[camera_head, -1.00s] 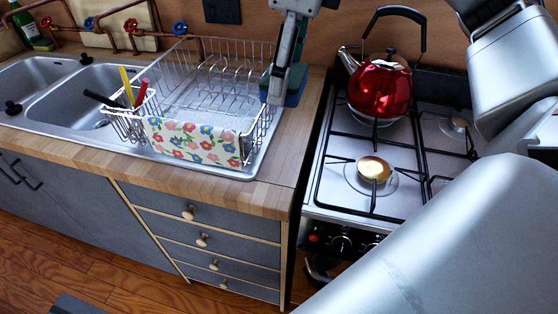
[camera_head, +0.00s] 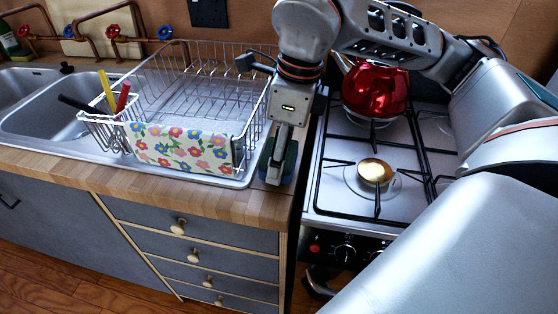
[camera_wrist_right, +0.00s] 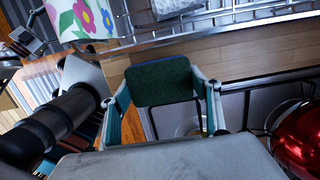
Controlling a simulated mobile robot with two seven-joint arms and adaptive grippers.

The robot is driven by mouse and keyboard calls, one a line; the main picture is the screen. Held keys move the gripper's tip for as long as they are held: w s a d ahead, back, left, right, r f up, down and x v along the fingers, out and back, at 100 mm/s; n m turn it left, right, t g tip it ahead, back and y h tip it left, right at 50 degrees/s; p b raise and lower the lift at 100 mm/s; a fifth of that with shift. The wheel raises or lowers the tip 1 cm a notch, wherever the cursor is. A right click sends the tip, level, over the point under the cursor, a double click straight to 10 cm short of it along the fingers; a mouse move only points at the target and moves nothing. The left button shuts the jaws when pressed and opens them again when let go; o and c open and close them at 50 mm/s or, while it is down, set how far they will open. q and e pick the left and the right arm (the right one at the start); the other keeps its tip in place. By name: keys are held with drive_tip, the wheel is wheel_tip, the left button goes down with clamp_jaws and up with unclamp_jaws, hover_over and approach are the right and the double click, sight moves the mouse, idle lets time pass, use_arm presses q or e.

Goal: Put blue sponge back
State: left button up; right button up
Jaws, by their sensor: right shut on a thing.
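My right gripper (camera_head: 278,172) points down over the narrow strip of counter between the dish rack and the stove. It is shut on the sponge (camera_head: 290,163), whose dark bluish side shows beside the fingers. In the right wrist view the sponge (camera_wrist_right: 161,82) sits between the two fingers of the gripper (camera_wrist_right: 163,108), with a dark green face and a thin blue edge. From these views I cannot tell whether the sponge touches the counter. My left gripper is not in view.
The wire dish rack (camera_head: 263,108) stands left of the gripper, with a flowered cloth (camera_head: 180,147) over its front. A utensil holder (camera_head: 100,125) and the sink (camera_head: 45,125) lie further left. The stove (camera_head: 405,190) and red kettle (camera_head: 375,92) are at right.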

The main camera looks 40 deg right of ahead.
drive_tip(key=shift+f, duration=1.2)
drive_tip(key=shift+r, duration=0.15)
drive_tip(key=shift+f, duration=0.2)
drive_tip(key=o, duration=0.7)
